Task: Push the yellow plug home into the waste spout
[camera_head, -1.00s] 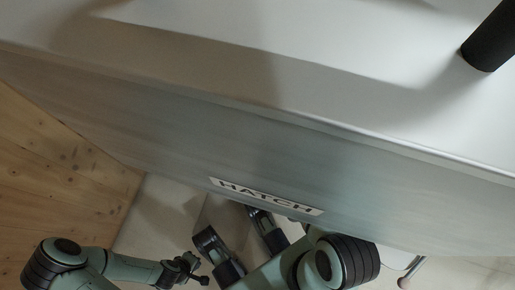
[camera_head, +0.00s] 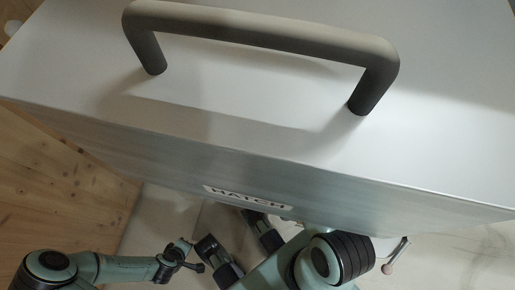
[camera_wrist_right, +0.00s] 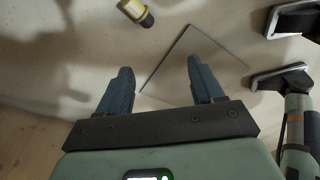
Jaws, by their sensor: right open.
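A short yellow cylinder with a dark end, seemingly the yellow plug (camera_wrist_right: 130,8), is at the top of the right wrist view and cut off by its edge. I cannot tell whether it sits in anything. My right gripper (camera_wrist_right: 161,64) is open and empty, its two dark fingers apart, with the yellow cylinder beyond them. My left gripper (camera_head: 180,260) is small at the lower left of the head view; its jaws are unclear. The waste spout cannot be made out in either view.
Wooden boards (camera_head: 50,190) are at left.

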